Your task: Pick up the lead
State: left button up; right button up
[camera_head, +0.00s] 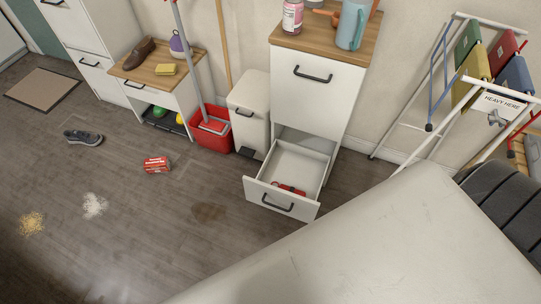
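I cannot identify a lead for certain. A small red item with dark parts (290,189) lies in the open lower drawer (299,168) of the white cabinet (313,90); it is too small to tell whether it is the lead. The drawer is pulled out toward me and has a dark handle on its front. Part of its inside is hidden by the drawer front. Neither of my grippers shows in the head view.
A white bin (249,110) and red bucket (212,135) stand left of the cabinet. A drying rack (438,75) stands right. A large pale surface fills the lower right.

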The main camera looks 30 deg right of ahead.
aim_at(292, 189)
jog(key=l+u, duration=0.2)
jog(key=l, duration=0.3)
jog(key=l+u, duration=0.2)
jog(key=l, duration=0.3)
jog(key=k+l+u, duration=0.25)
jog(key=l, duration=0.75)
